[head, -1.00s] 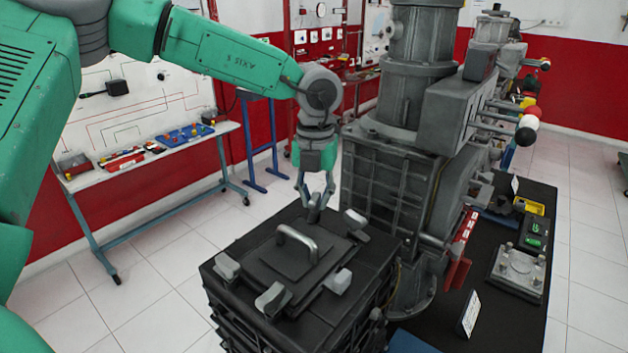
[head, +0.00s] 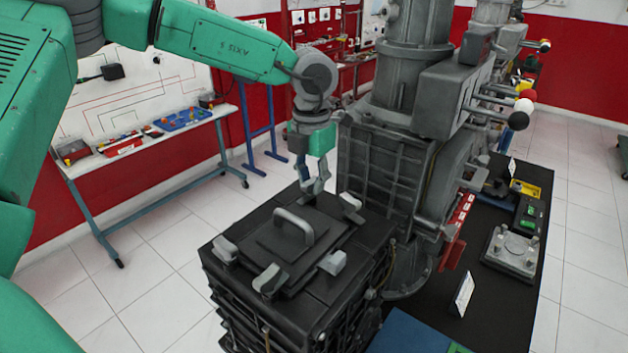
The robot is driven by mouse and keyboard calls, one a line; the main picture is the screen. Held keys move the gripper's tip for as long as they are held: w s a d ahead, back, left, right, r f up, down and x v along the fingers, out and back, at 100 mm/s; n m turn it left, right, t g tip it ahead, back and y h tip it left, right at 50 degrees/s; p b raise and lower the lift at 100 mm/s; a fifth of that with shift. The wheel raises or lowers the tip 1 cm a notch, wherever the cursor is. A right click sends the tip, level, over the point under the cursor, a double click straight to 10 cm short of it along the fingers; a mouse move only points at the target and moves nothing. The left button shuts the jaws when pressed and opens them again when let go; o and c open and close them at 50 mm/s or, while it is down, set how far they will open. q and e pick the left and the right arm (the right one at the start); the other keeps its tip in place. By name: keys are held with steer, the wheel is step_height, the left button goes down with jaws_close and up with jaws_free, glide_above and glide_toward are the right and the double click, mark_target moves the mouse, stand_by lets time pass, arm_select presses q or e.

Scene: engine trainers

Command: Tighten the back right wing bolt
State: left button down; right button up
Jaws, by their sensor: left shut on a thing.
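A dark box has a lid (head: 272,243) with a grey arched handle (head: 297,222). Grey wing bolts stand around the lid: one at the left (head: 225,249), one at the front (head: 270,280), one at the right (head: 334,263) and one at the back right of the picture (head: 350,204). My left gripper (head: 315,187) points down at the back edge of the lid. It is shut on another wing bolt there, which its fingers mostly hide. My right gripper is out of view.
A black-topped bench (head: 500,270) with small parts is at the right. A side table (head: 140,150) stands at the left. White floor lies between.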

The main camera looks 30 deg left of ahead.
mark_target(309, 180)
arm_select(q)
steer(key=shift+r, duration=0.1)
steer(key=c, duration=1.5)
jaws_free()
steer(key=shift+s, duration=0.1)
steer(key=shift+c, duration=0.2)
steer(key=shift+s+a, duration=0.1)
steer(key=shift+s, duration=0.1)
steer(key=shift+w+r, duration=0.2)
steer(key=shift+r, duration=0.15)
step_height(309, 180, up, 11)
steer(key=shift+s+r, duration=0.15)
steer(key=shift+s, duration=0.05)
steer(key=shift+a, duration=0.1)
